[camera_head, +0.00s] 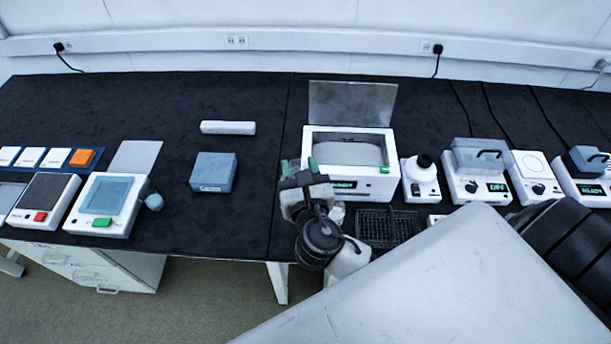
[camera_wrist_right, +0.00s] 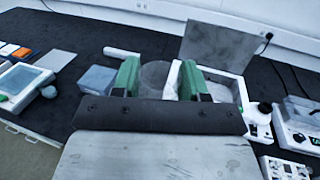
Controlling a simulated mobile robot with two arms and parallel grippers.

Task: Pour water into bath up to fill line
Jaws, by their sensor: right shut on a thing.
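The bath is likely the white box with the open lid (camera_head: 348,160); it has a green lit display, and it also shows in the right wrist view (camera_wrist_right: 236,86). Its inside looks flat grey; I cannot make out a fill line or the water level. My right gripper (camera_head: 299,166), with green fingertips, is at the bath's front left corner. In the right wrist view its fingers (camera_wrist_right: 158,80) are shut on a grey, rounded vessel (camera_wrist_right: 154,76), mostly hidden by the gripper. I cannot see whether it holds water. My left gripper is not in view.
A black wire rack (camera_head: 389,226) stands in front of the bath. Several white devices stand to its right, the nearest with a black knob top (camera_head: 421,178). A blue-grey block (camera_head: 213,172) and a white bar (camera_head: 228,128) lie to the left, with clear bench around them.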

